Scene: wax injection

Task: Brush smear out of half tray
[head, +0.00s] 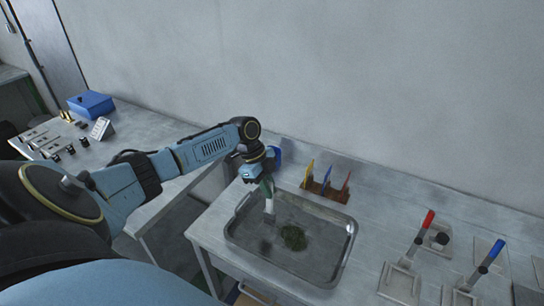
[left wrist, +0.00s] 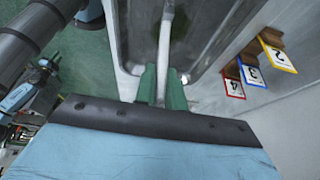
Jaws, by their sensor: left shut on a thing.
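A grey metal tray (head: 333,267) with a raised rim lies on the bench. A dark green smear (head: 294,237) is on its floor, near the middle. My left gripper (head: 267,186) is over the tray's back left part, shut on the pale handle of a brush (head: 269,205). The brush points down into the tray, left of the smear and apart from it. Whether its tip touches the floor I cannot tell. In the left wrist view the green fingers (left wrist: 162,86) clasp the white handle (left wrist: 165,40), with the tray wall (left wrist: 122,30) beside it. My right gripper is out of view.
Yellow, blue and red numbered cards in a wooden holder (head: 327,191) stand just behind the tray. Red-handled (head: 424,228) and blue-handled (head: 491,258) tools stand on plates at right. A blue box (head: 91,104) and small parts are on the left bench.

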